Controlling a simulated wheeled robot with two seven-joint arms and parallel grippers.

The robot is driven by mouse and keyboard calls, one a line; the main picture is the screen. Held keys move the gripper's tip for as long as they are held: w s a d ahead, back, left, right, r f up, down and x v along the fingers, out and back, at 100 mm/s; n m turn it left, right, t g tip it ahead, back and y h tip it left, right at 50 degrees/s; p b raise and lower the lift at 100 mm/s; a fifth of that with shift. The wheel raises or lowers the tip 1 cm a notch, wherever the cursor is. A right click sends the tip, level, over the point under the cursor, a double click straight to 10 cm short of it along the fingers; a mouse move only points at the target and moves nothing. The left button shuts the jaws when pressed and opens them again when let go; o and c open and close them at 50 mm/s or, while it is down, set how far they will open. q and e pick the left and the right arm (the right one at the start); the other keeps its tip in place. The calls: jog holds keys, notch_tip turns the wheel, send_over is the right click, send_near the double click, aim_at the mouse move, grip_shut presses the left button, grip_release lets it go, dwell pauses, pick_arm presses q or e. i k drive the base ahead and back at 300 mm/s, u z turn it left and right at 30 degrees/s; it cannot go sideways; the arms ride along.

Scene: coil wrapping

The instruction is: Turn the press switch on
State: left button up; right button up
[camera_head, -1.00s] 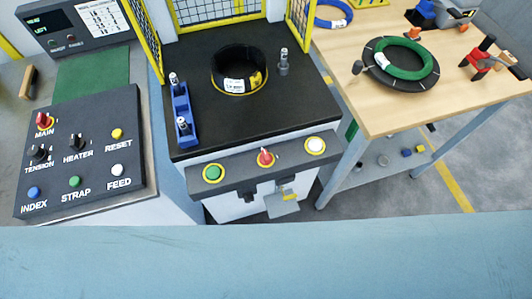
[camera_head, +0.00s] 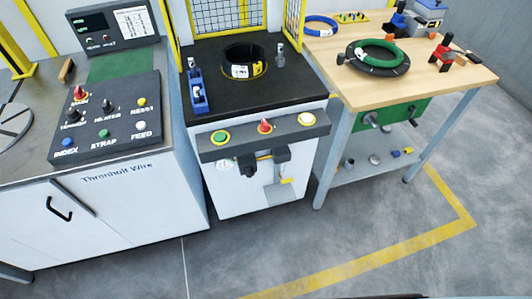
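The press station (camera_head: 222,205) stands in the middle of the head view, with a grey control bar (camera_head: 215,152) across its front. A red rotary switch (camera_head: 265,126) sits at the middle of the bar, between a green button (camera_head: 220,137) on the left and a white button (camera_head: 307,119) on the right. The red switch is small, and I cannot tell its exact setting. A black coil (camera_head: 240,56) with a white label lies on the press's black top. Neither of my grippers shows in the view.
On the left, a cabinet (camera_head: 110,215) carries a dark panel (camera_head: 140,122) with knobs and buttons. On the right, a wooden table (camera_head: 395,92) holds a green coil (camera_head: 380,54) and tools. The grey floor (camera_head: 330,225) in front is clear, with yellow tape.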

aim_at(264, 127)
jog(key=z, duration=0.6)
jog(key=k, duration=0.15)
jog(key=u, duration=1.55)
jog(key=i, duration=1)
jog(key=z, duration=0.6)
